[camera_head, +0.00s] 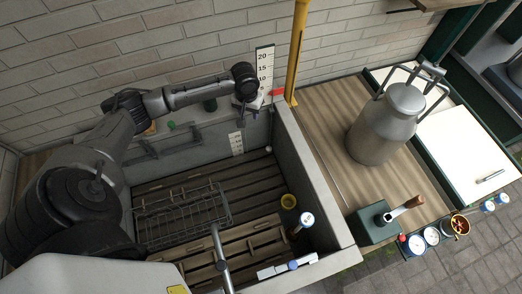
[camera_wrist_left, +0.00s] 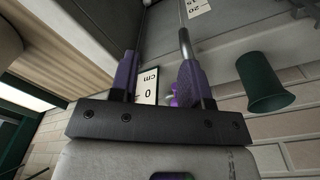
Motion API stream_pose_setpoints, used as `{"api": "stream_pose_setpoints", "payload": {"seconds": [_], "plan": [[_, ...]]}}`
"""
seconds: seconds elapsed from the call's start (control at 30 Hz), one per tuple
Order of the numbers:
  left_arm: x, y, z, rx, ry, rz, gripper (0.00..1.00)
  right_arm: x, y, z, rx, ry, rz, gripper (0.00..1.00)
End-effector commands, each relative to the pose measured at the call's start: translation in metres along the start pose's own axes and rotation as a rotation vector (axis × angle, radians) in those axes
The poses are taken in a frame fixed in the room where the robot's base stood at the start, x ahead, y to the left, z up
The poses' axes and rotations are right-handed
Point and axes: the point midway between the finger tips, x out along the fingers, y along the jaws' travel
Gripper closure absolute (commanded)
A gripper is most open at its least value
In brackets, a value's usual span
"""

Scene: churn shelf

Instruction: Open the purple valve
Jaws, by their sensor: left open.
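My left gripper (camera_head: 249,104) is at the back wall of the basin, just in front of the foot of the white scale board (camera_head: 264,68). In the left wrist view my left gripper (camera_wrist_left: 157,75) has its two purple-padded fingers apart. A small bright purple part (camera_wrist_left: 178,98), which may be the purple valve, shows low beside the right finger, mostly hidden by it. I cannot tell whether the finger touches it. A thin metal rod (camera_wrist_left: 185,42) runs down to that finger. The scale board (camera_wrist_left: 148,86) shows between the fingers. My right gripper is in neither view.
A green cup-shaped piece (camera_wrist_left: 260,82) sticks out close to the right finger. A yellow post (camera_head: 297,45) stands just right of the gripper. A wire basket (camera_head: 180,216) is in the basin. A metal churn (camera_head: 381,125) stands on the wooden counter at right.

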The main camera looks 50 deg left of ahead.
Motion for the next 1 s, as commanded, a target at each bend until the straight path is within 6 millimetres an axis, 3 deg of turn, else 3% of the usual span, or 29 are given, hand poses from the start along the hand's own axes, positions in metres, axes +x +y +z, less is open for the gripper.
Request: {"api": "stream_pose_setpoints", "payload": {"seconds": [0.7,1.0], "plan": [[0.005,0.07,0.11,0.386,0.019,0.068,0.57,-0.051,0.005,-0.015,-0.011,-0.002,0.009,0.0],[0.001,0.082,0.137,0.463,0.037,0.09,0.57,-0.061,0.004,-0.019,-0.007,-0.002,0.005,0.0]]}}
